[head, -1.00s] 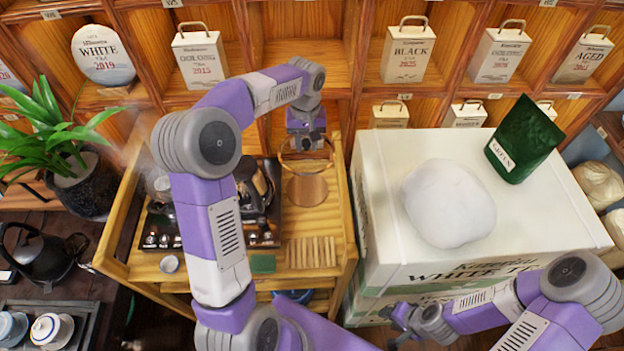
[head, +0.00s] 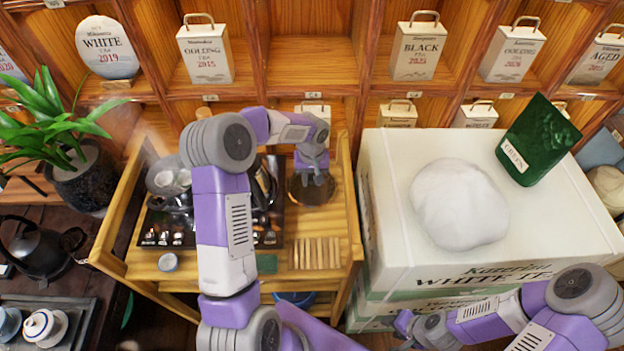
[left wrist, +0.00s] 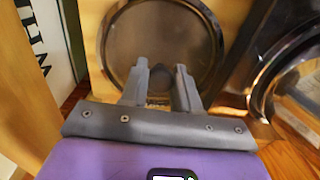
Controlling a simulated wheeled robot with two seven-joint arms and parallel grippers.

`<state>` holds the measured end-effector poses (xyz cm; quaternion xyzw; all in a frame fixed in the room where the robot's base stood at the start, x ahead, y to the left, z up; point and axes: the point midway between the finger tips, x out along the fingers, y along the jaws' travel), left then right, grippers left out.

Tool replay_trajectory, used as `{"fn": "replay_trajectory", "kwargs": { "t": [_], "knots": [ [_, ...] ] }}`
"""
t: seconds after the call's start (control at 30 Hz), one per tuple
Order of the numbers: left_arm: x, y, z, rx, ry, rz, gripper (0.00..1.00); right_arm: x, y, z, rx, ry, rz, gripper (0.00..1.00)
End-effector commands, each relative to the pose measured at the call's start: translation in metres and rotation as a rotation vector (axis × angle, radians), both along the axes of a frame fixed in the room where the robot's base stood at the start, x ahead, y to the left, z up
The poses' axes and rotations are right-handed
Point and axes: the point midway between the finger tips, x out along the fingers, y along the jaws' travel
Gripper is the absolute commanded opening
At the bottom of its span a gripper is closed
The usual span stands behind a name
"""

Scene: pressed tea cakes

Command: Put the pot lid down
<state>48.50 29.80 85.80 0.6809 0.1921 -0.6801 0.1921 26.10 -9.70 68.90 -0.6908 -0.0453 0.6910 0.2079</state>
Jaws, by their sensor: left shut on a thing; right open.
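The pot lid (head: 298,197) is a round, see-through disc with a metal rim. It lies about flat at the back right of the wooden cart top (head: 335,222); whether it touches the wood I cannot tell for sure. My left gripper (head: 315,180) is above it, fingers shut on its knob. The left wrist view shows the lid (left wrist: 193,30) behind the fingers (left wrist: 160,95), which cover the knob. A silvery pot (head: 165,180) stands at the cart's left, partly behind my arm. My right gripper (head: 405,325) is open and empty at the lower right.
A dark tray (head: 150,233) with dark and shiny ware is left of the lid. A slatted wooden piece (head: 316,253) lies in front. White tea crates (head: 385,180) stand right of the cart, and shelves (head: 310,55) rise behind.

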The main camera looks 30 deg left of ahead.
Motion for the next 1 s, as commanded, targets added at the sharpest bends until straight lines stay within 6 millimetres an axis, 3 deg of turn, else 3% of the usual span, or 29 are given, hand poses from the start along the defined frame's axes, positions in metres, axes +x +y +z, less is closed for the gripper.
{"fn": "replay_trajectory", "kwargs": {
  "t": [0.37, 0.4, 0.57, 0.87, 1.0],
  "knots": [
    [0.001, 0.000, -0.005, 0.000, -0.004, 0.000, 0.00, 0.000, 0.000, -0.004, 0.000, 0.000, 0.000, 0.43],
    [0.001, 0.000, -0.005, -0.001, -0.003, 0.000, 0.34, 0.000, 0.000, -0.003, 0.000, 0.000, 0.000, 0.43],
    [0.000, 0.000, -0.005, 0.000, -0.002, 0.000, 0.56, 0.000, 0.000, -0.003, 0.000, 0.000, 0.000, 0.43],
    [0.000, 0.000, -0.004, 0.000, -0.001, 0.000, 0.56, 0.000, 0.000, -0.002, 0.000, 0.000, 0.000, 0.43],
    [0.001, 0.000, 0.009, 0.002, -0.005, 0.001, 0.56, 0.000, 0.000, 0.003, 0.000, 0.000, 0.000, 0.43]
  ]
}}
